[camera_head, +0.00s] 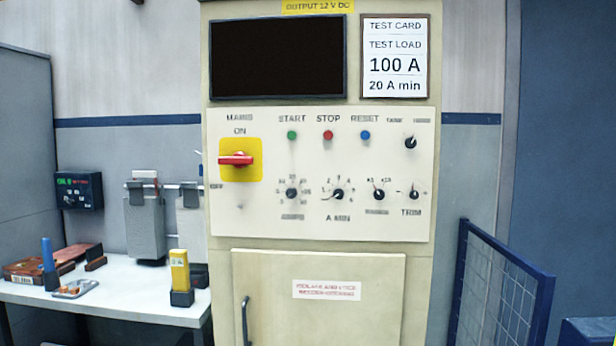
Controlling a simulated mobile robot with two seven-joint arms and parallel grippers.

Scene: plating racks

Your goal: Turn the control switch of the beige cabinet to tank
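The beige cabinet (420,290) stands upright in the middle, facing me. Its pale control panel (270,220) has a small black rotary knob (410,142) at the upper right. Two blurred labels sit above this knob, one to its left and one to its right; the left one may read TANK. The knob's pointer is too small to read surely. Neither of my grippers is in view, and nothing covers the panel.
A red mains handle (236,160) sits on a yellow plate at the panel's left. Buttons and other knobs share the panel. A white bench (130,300) with small items stands left. A blue mesh barrier (500,290) stands right.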

